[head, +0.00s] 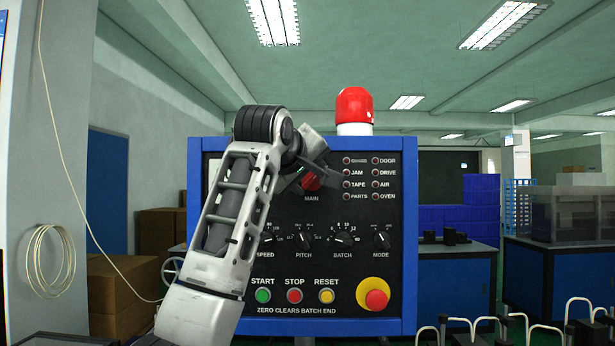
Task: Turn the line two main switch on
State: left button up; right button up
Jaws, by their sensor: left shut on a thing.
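The main switch (311,181) is a red knob above the MAIN label, in the upper part of the black control panel (350,270) with its blue frame. My left gripper (304,178) is at the knob and shut on it. My left arm comes up from the bottom and hides the panel's left part and part of the knob. How far the knob is turned cannot be told. My right gripper is not in view.
Below are the speed, pitch, batch and mode dials, then green start (263,295), red stop (294,296) and yellow reset (326,296) buttons. A red emergency button (376,299) sits lower right. A red beacon (355,106) tops the panel. Indicator lamps stand right of the knob.

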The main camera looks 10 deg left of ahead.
pick_arm(q)
jog(key=o, duration=1)
jog(key=shift+s, duration=0.1)
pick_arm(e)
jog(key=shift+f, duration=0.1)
pick_arm(q)
jog(key=shift+s, duration=0.3)
jog(key=b+v, duration=0.5)
jog(key=v, duration=1)
jog(key=shift+r, duration=0.15)
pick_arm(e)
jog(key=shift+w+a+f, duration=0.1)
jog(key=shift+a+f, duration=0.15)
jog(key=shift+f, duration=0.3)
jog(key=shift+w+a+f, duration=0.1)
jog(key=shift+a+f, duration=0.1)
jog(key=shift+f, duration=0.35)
